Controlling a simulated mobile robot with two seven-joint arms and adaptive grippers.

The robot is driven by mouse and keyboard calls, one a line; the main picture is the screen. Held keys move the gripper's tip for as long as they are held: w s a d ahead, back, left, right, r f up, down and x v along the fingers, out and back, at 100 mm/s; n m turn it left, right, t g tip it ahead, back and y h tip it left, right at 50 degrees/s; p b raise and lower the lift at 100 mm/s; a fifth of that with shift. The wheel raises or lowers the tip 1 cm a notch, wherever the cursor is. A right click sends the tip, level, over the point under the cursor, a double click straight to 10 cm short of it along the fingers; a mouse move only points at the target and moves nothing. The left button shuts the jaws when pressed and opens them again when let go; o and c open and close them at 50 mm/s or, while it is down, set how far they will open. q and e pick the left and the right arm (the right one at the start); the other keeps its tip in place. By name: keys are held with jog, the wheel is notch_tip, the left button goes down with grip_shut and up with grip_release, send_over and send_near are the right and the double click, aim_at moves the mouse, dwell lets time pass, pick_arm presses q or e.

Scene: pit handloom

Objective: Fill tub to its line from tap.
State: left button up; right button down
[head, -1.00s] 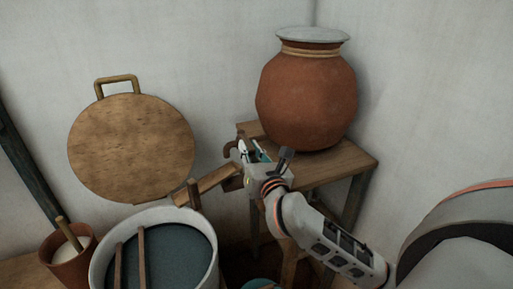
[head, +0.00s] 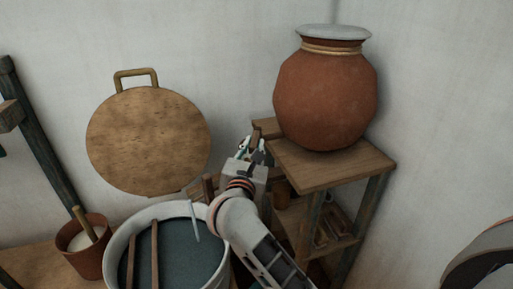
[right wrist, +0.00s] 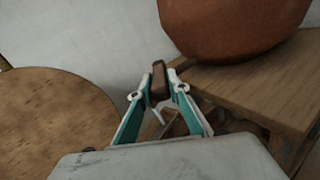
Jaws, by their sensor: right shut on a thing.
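The tub (head: 109,258) is a pale, round, open vessel at the bottom of the head view, holding dark blue-grey liquid (head: 180,262). Its fill line is not discernible. A thin pale streak (head: 195,222), apparently running water, falls into it near its right side. My right gripper (head: 254,146) is beside the pot stand and shut on a brown wooden piece, apparently the tap handle (right wrist: 158,76), which stands up between the fingertips in the right wrist view. The rest of the tap and much of the wooden spout (head: 207,186) are hidden by my gripper and arm. My left gripper is out of view.
A large clay pot (head: 325,100) with a pale lid stands on a wooden stand (head: 335,165) close to my right gripper. Two sticks (head: 154,255) cross the tub. A small brown pot (head: 88,260) stands left of it. A round wooden board (head: 148,140) leans against the wall.

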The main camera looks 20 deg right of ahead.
jog(key=c, duration=1.9)
grip_release()
jog(key=shift+v, duration=3.75)
